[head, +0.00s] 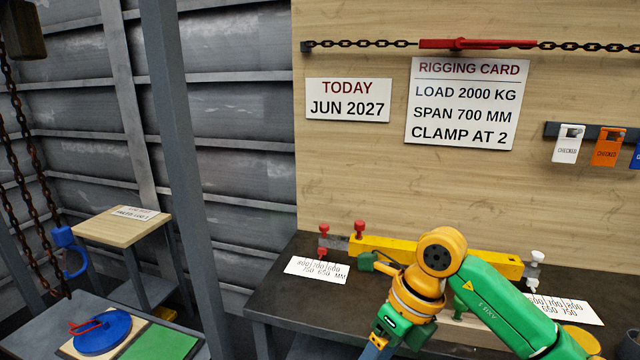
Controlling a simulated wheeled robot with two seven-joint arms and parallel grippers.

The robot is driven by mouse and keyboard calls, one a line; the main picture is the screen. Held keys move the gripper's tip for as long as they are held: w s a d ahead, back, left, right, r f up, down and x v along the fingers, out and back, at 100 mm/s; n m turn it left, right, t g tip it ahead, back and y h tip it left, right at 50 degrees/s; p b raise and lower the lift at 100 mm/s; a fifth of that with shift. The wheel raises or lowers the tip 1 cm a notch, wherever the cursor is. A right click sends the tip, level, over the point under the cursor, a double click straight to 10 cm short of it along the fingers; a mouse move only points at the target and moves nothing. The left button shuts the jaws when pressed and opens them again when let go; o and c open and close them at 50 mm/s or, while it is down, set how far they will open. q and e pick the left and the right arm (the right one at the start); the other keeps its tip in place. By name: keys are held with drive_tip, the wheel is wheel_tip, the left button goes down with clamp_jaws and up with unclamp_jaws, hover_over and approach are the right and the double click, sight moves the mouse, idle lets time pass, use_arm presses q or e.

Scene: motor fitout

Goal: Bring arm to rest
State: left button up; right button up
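My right arm, green and orange, comes in from the lower right in the head view and bends at an orange elbow over the workbench (285,290). Its forearm points down and leaves the bottom edge, so its gripper is out of the picture. My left arm and gripper are not in view. A yellow beam (500,264) lies along the back of the bench, partly hidden behind my arm. Red pins (360,229) stand at its left end and a white-topped pin (536,257) at its right end.
Number cards (316,269) lie at both ends of the beam. A rigging card (466,103), a chain and hanging tags (567,144) are on the back board. At left are a blue hook (70,250), a small table (122,226), a blue disc (102,331) and a grey post (180,180).

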drive_tip(key=w+a+f+m+y, duration=0.2)
drive_tip(key=a+m+y, duration=0.5)
drive_tip(key=a+y, duration=0.5)
drive_tip(key=w+d+f+m+t, duration=0.55)
drive_tip(key=f+m+t, duration=0.45)
drive_tip(key=m, duration=0.4)
drive_tip(key=s+d+f+m+t+h, duration=0.1)
drive_tip(key=d+f+m+t+h, duration=0.1)
drive_tip(key=d+f+m+h, duration=0.25)
drive_tip(key=d+f+m+t+h, duration=0.1)
drive_tip(key=d+f+m+h, duration=0.15)
drive_tip(key=f+m, duration=0.35)
drive_tip(key=s+d+f+m+g+h, duration=0.2)
drive_tip(key=s+d+f+m+h, duration=0.1)
drive_tip(key=s+f, duration=0.45)
drive_tip(key=s+d+f+m+g+h, duration=0.2)
drive_tip(key=s+d+f+h, duration=0.3)
drive_tip(key=f, duration=0.4)
drive_tip(key=s+d+f+m+g, duration=0.1)
drive_tip(key=s+f+g, duration=0.3)
drive_tip(key=s, duration=0.9)
drive_tip(key=s+d+f+m+g, duration=0.1)
drive_tip(key=s+f+m+g, duration=0.2)
drive_tip(key=s, duration=1)
wheel_tip(320, 180, down, 2)
drive_tip(key=shift+s+d+f+m+g+h, duration=0.15)
drive_tip(key=shift+s+m+g+h, duration=0.1)
drive_tip(key=shift+m+g+h, duration=0.25)
